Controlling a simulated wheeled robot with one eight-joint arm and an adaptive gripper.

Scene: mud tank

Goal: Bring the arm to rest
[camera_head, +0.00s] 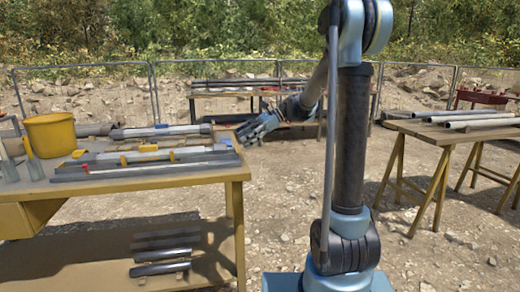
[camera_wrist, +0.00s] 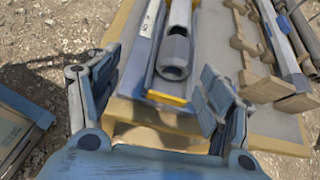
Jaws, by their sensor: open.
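My arm rises at the right of the head view and reaches back and left. My gripper (camera_head: 248,133) hangs just off the right end of the yellow workbench (camera_head: 215,176). In the wrist view my gripper (camera_wrist: 160,88) is open, with its two fingers spread wide apart. A grey pipe (camera_wrist: 177,45) on the bench shows between and beyond the fingers, and I cannot tell how far it is from them. Nothing is held between the fingers.
A yellow bucket (camera_head: 50,135) and several pipes lie on the workbench, with more on its lower shelf. A second table (camera_head: 450,130) with pipes stands at right, another table (camera_head: 225,92) at the back. Stony ground (camera_head: 445,258) is open between them. Metal fencing runs behind.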

